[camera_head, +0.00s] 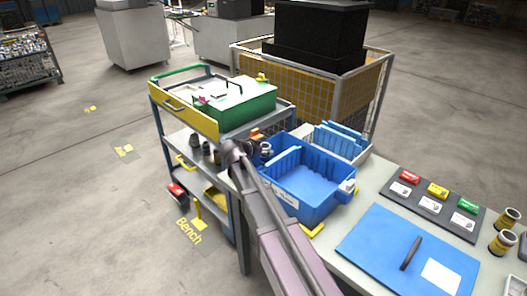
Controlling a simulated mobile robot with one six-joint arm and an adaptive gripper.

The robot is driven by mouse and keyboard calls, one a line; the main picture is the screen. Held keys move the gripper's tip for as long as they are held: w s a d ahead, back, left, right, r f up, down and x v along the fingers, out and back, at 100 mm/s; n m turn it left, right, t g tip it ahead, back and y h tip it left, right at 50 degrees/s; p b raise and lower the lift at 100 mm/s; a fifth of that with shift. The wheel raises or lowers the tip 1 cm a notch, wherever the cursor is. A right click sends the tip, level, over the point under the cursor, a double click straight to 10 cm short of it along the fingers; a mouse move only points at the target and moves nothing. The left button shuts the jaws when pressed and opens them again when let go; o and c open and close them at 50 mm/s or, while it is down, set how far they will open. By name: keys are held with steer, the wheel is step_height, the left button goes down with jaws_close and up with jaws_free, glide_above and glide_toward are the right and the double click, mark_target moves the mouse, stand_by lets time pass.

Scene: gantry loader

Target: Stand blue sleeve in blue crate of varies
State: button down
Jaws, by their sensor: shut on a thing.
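A large open blue crate (318,209) stands on the bench, with a white label on its front and a bare blue floor inside. Behind its left side, a small dark sleeve-like part (266,149) shows near an orange piece (256,135); I cannot tell its band colour or what it stands in. I cannot pick out a blue sleeve with certainty. My arm rises from the bottom edge to its elbow left of the crate and folds back down. My gripper is not in the picture, so what it holds is hidden.
A blue board (385,245) with a dark handle lies right of the crate. A dark panel (427,211) holds red, yellow and green blocks. Sleeves with yellow bands (511,218) stand far right. A cart (183,118) carries a green box (240,103); dark sleeves (206,149) stand below.

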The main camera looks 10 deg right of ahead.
steer(key=shift+f+b, duration=0.35)
steer(key=shift+f, duration=0.05)
steer(key=shift+c, duration=0.5)
jaws_free()
steer(key=shift+r, duration=0.2)
steer(key=shift+r+p, duration=0.65)
steer(key=shift+p, duration=0.2)
steer(key=p+v, duration=0.5)
steer(key=v, duration=0.5)
steer(key=shift+s+a+r, duration=0.1)
steer(key=shift+s+a, duration=0.05)
steer(key=shift+a, duration=0.05)
steer(key=shift+s+a+r, duration=0.2)
steer(key=shift+s+a, duration=0.2)
steer(key=shift+a, duration=0.1)
